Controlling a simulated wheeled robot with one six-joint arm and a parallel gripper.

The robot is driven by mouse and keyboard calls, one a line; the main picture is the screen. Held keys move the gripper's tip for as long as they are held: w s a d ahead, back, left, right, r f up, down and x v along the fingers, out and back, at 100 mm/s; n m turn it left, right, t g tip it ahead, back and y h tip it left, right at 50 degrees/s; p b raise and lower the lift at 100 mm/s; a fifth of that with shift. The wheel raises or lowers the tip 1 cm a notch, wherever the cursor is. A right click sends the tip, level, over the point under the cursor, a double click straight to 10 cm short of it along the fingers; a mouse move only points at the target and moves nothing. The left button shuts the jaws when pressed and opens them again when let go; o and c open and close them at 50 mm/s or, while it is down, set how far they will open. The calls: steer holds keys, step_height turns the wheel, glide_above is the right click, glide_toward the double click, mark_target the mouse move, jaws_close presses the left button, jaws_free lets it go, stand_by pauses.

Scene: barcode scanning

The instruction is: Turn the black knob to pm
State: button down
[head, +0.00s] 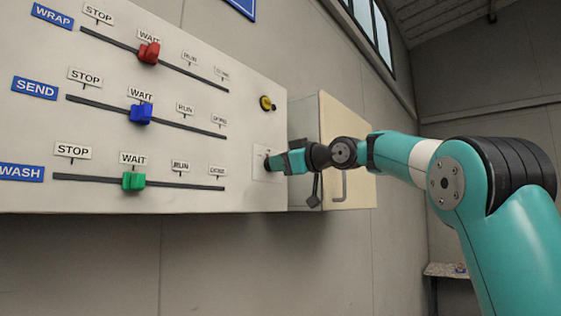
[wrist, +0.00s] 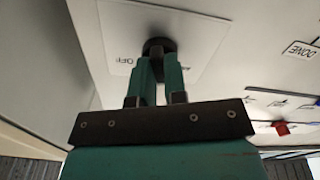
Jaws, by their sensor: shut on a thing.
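The black knob (wrist: 158,46) sits on a white square plate (wrist: 190,40) in the wrist view. My gripper (wrist: 158,68) is shut on the knob, with one teal finger on each side of it. An OFF label (wrist: 125,61) shows on the plate to the left of the knob. No pm label is readable, and the knob's pointer is hidden. In the head view my gripper (head: 272,164) reaches the plate (head: 261,172) at the lower right of the panel and covers most of the knob.
The panel (head: 200,70) carries red (head: 149,53), blue (head: 141,114) and green (head: 133,181) sliders, each at WAIT. A yellow-ringed knob (head: 267,103) is above the plate. A cabinet (head: 345,140) with a handle stands close on the right, behind my arm.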

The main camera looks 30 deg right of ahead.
steer(key=shift+r+m+p, duration=0.1)
steer(key=shift+m+p, duration=0.35)
steer(key=shift+m, duration=1.45)
steer(key=c, duration=1.2)
jaws_free()
steer(key=shift+o, duration=0.2)
steer(key=shift+d, duration=0.1)
steer(key=b+v, duration=0.6)
steer(key=v, duration=1.1)
steer(key=shift+s, duration=0.2)
